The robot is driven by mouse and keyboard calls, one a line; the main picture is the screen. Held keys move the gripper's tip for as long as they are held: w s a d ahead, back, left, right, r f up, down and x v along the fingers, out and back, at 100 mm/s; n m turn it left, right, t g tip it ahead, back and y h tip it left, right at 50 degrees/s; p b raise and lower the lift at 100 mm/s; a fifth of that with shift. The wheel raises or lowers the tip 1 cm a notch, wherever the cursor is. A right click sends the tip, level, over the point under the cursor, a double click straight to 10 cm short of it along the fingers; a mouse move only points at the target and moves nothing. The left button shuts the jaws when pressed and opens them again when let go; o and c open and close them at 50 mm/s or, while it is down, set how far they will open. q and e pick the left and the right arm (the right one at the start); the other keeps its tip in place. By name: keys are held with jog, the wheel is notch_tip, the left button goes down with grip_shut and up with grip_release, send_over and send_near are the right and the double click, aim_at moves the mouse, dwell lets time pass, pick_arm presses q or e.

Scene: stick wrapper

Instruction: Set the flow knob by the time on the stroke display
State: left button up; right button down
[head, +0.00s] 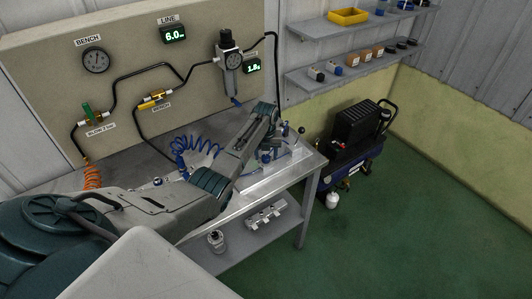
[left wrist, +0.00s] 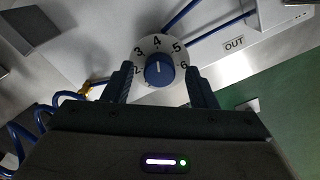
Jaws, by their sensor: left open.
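The blue flow knob (left wrist: 159,69) sits on a round white dial (left wrist: 147,45) with numbers from 2 to 6 showing. Its pale mark points up, roughly at the 4. My left gripper (left wrist: 160,84) is open, with one finger on each side of the dial and a gap to the knob. In the head view my left gripper (head: 270,146) is over the bench's right part, largely hiding the knob. A small green-lit display (head: 252,67) beside the regulator seems to read 1.8; its label is partly hidden. My right gripper is not in view.
The LINE display (head: 174,33) reads 6.0. A gauge (head: 96,60), valves and black hoses are on the back panel. A blue coiled hose (head: 196,146) stands near my arm. A compressor (head: 352,145) is right of the bench (head: 308,163); the green floor is clear.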

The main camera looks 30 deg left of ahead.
aim_at(266, 157)
pick_arm(q)
notch_tip(266, 157, up, 11)
jog(key=b, duration=0.3)
jog(key=shift+f, duration=0.15)
dwell(0.4)
